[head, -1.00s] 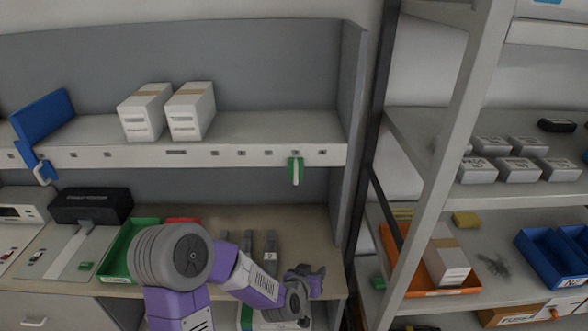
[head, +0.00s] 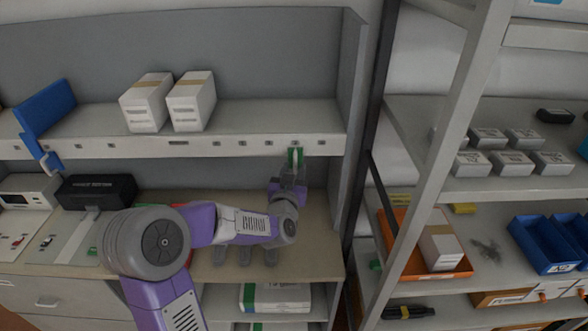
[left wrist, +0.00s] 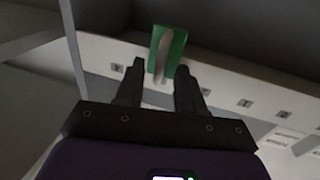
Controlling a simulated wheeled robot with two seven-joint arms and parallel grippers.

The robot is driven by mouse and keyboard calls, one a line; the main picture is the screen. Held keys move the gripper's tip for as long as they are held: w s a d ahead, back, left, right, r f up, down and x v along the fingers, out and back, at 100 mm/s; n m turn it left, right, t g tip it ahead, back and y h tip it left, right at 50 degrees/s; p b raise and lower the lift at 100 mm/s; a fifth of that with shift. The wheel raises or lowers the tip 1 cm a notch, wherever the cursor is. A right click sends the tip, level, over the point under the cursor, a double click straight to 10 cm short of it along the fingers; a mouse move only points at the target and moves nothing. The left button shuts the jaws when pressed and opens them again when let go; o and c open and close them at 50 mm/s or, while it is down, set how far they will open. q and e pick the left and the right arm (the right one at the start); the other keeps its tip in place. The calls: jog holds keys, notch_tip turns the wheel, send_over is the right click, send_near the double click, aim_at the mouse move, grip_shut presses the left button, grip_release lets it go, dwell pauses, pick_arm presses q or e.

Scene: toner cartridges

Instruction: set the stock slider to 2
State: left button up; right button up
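The marks are too small to read. My left gripper (head: 290,174) is just below the slider, pointing up at it. In the left wrist view the two dark fingers (left wrist: 160,70) are apart, with the green slider (left wrist: 167,50) showing between and beyond their tips. I cannot tell whether they touch it. My right gripper is not in view.
Two white boxes (head: 147,104) stand on the upper shelf, left of the slider. A blue holder (head: 45,107) is at the left of the shelf. The side wall (head: 350,90) of the cabinet is close on the right. The rail between the slider and the boxes' side is clear.

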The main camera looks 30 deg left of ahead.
pick_arm(q)
jog(key=shift+w+a, duration=0.1)
jog(key=shift+w, duration=0.15)
grip_shut()
dwell(1.4)
